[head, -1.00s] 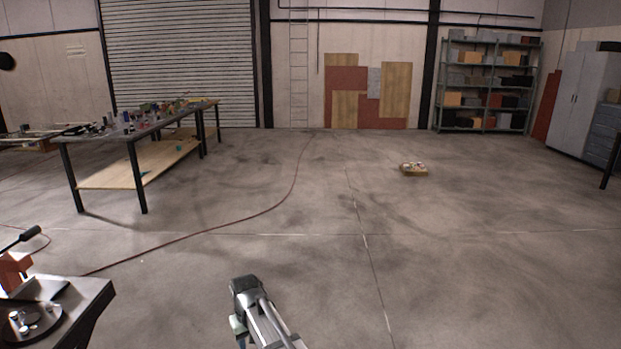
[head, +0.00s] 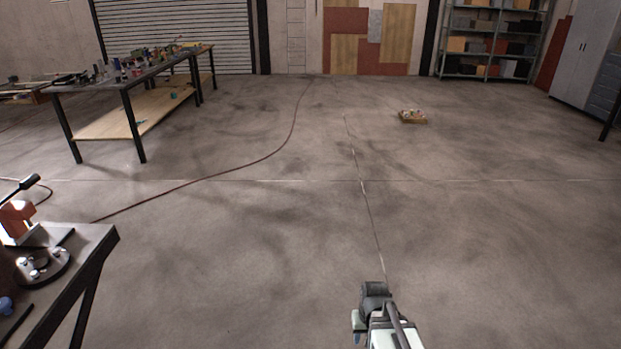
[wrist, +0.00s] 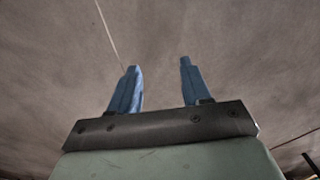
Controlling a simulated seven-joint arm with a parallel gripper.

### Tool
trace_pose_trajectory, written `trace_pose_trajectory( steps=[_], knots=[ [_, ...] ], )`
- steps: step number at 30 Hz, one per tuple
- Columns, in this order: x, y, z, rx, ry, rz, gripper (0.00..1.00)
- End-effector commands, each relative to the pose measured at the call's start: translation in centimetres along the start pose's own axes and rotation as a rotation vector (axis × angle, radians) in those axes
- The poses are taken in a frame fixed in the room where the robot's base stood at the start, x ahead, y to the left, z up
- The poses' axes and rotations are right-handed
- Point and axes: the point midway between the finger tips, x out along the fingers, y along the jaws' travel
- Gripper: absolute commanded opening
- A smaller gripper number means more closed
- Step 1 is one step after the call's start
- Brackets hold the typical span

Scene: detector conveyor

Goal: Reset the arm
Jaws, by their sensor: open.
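My gripper shows in the wrist view (wrist: 160,85) with its two blue fingers apart and nothing between them. Behind the fingers only bare concrete floor shows. In the head view my arm reaches in at the bottom, right of centre, above open floor. A bit of blue shows at its left side there, but the fingertips are too small and hidden to make out. My gripper touches nothing that I can see.
A dark workbench (head: 75,245) with an orange-red device (head: 18,222) stands at the lower left. A long table (head: 110,138) with many small items is at the back left. A small box (head: 412,117) sits on the floor. A cable (head: 215,175) crosses the floor. The middle is clear.

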Motion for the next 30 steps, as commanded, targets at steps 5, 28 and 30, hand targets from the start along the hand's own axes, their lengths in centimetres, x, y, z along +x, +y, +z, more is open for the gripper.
trace_pose_trajectory(
  steps=[5,28,30],
  knots=[
    [2.2,0.5,2.1,0.011,-0.042,0.000,0.48],
    [15.4,0.4,18.5,0.012,-0.385,-0.002,0.48],
    [16.4,0.4,20.4,0.012,-0.419,-0.002,0.48]
  ],
)
